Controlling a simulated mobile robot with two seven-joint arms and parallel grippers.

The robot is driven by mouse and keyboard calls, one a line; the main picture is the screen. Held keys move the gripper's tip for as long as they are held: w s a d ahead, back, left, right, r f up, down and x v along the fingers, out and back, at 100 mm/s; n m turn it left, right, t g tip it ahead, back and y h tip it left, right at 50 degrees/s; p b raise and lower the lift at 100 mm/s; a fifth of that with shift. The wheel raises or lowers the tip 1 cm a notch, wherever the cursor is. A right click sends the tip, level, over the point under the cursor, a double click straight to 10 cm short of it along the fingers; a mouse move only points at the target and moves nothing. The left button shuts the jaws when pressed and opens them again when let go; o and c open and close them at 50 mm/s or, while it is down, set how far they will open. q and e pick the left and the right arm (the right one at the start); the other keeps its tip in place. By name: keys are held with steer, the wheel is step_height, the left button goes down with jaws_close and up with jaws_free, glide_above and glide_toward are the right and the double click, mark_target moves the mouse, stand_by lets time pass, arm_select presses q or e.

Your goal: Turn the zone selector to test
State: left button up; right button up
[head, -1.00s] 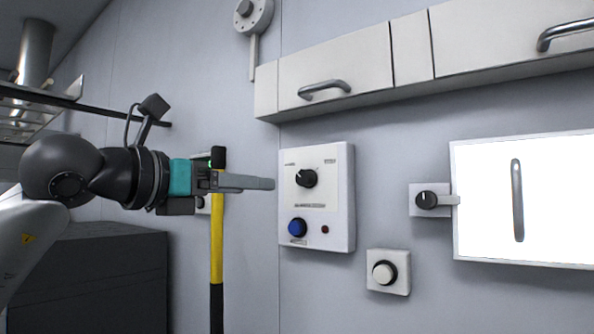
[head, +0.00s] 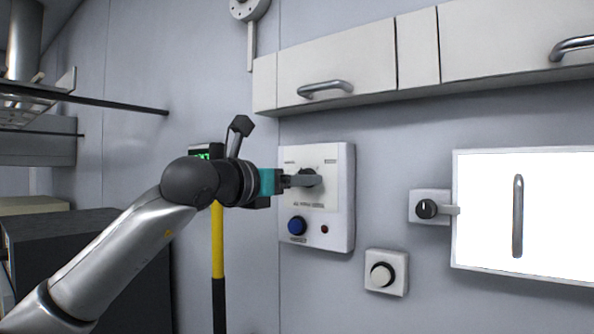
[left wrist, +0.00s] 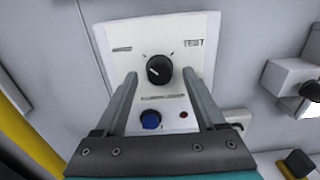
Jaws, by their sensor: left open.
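The zone selector is a round black knob (left wrist: 159,70) on a white wall panel (head: 342,210). In the left wrist view its white pointer line points to the upper left, away from the "TEST" label (left wrist: 194,43) at the upper right. My left gripper (head: 308,181) reaches the panel in the head view and partly covers the knob (head: 309,173). In the left wrist view my left gripper (left wrist: 158,80) is open, with one finger on each side of the knob and visible gaps between. My right gripper is not in view.
Below the knob are a blue button (head: 297,226) and a small dark red lamp (head: 324,229). A white-and-black round button (head: 382,274) is lower right. Another black knob (head: 427,209) sits beside a bright white panel (head: 480,250). A cabinet (head: 340,65) overhangs above. A yellow-black pole (head: 217,250) stands left.

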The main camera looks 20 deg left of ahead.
arm_select(q)
steer(key=shift+w+d, duration=0.15)
steer(key=shift+w, duration=0.15)
steer(key=shift+c, duration=0.2)
jaws_close()
stand_by(0.3)
